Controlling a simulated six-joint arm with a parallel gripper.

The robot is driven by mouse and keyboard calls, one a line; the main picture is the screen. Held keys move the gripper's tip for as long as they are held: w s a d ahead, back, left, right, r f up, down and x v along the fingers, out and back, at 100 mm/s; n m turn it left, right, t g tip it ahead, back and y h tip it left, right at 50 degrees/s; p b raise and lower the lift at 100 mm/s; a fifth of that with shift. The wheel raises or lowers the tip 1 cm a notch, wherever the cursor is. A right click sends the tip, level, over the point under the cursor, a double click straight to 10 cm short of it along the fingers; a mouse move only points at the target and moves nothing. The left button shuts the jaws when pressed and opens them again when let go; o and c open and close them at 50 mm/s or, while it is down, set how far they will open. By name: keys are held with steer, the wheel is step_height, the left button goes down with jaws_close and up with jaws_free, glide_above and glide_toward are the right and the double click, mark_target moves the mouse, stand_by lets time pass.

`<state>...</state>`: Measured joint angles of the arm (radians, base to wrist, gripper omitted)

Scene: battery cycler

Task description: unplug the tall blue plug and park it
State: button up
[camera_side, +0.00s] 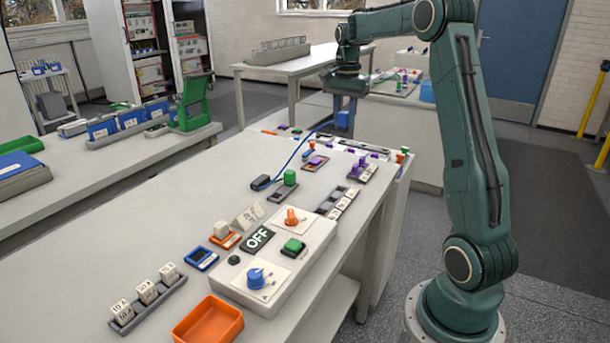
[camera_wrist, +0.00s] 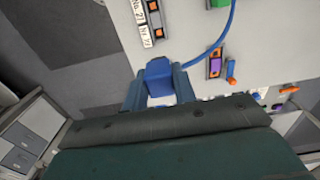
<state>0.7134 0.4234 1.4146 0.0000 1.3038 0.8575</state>
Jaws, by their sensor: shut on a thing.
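The blue plug (camera_side: 343,120) is in my gripper (camera_side: 345,108), held in the air above the far end of the bench. In the wrist view the plug (camera_wrist: 158,74) sits between the two blue-grey fingers of my gripper (camera_wrist: 159,88), which are closed on its sides. A blue cable (camera_side: 298,152) runs from the plug down to a dark block (camera_side: 262,183) on the bench. The cable (camera_wrist: 222,45) also shows in the wrist view. The plug's lower end appears clear of the bench. I cannot tell which slot is the parking place.
A green block in a holder (camera_side: 285,184), a purple block (camera_side: 316,161) and a row of grey-white blocks (camera_side: 338,204) stand on the bench (camera_side: 180,220).

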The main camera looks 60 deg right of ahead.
steer(key=w+a+f, duration=1.2)
steer(key=w, duration=0.2)
steer(key=shift+w+f, duration=0.25)
steer(key=shift+w, duration=0.1)
steer(key=shift+a+f, duration=0.1)
steer(key=shift+f, duration=0.05)
steer(key=shift+f, duration=3.2)
steer(key=shift+f, duration=0.2)
steer(key=o, duration=1.1)
steer(key=shift+c, duration=0.2)
steer(key=shift+r, duration=0.1)
